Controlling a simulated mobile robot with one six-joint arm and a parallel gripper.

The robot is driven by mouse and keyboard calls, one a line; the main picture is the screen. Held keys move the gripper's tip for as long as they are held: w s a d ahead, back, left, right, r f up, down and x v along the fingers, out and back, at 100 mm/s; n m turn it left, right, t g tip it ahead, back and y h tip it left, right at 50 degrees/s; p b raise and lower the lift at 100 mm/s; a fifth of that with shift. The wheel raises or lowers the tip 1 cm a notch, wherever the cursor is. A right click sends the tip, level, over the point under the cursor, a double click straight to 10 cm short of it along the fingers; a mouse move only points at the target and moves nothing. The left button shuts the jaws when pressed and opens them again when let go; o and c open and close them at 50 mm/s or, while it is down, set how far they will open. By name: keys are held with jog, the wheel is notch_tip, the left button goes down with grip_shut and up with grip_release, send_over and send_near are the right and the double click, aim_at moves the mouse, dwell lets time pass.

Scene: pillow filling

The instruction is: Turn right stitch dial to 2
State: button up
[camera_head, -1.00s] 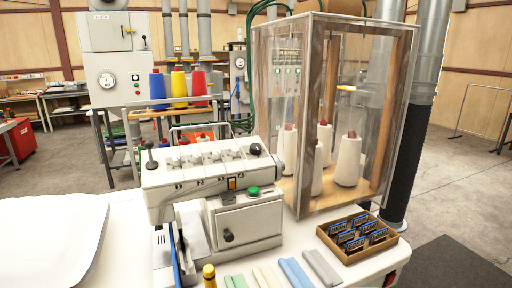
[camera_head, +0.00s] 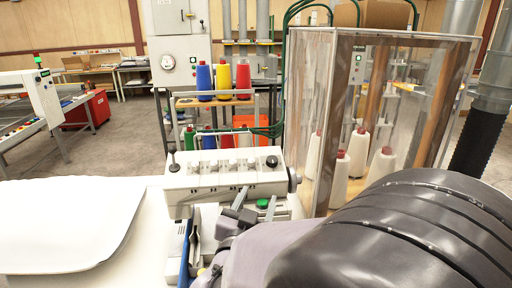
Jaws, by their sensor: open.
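The white sewing machine (camera_head: 205,186) stands on the white table with a row of small pale dials (camera_head: 228,167) along its top. A black knob (camera_head: 272,161) sits at the right end of the row, and a grey round knob (camera_head: 293,180) is on the machine's right side. I cannot read any dial numbers or tell which is the right stitch dial. My gripper (camera_head: 257,197) is open and empty in front of the machine's right half, below the dial row. It overlaps the front in the picture, so contact cannot be told. My arm hides the lower front.
A clear cabinet (camera_head: 318,90) with white thread cones (camera_head: 358,152) stands close behind the machine on the right. White fabric (camera_head: 65,225) covers the table at left. A rack with blue, yellow and red cones (camera_head: 222,82) stands behind.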

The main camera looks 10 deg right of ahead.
aim_at(272, 161)
jog(key=x, duration=1.7)
jog(key=shift+w+r+b, duration=0.1)
jog(key=shift+r+b, duration=0.1)
jog(key=shift+b, duration=0.15)
grip_shut()
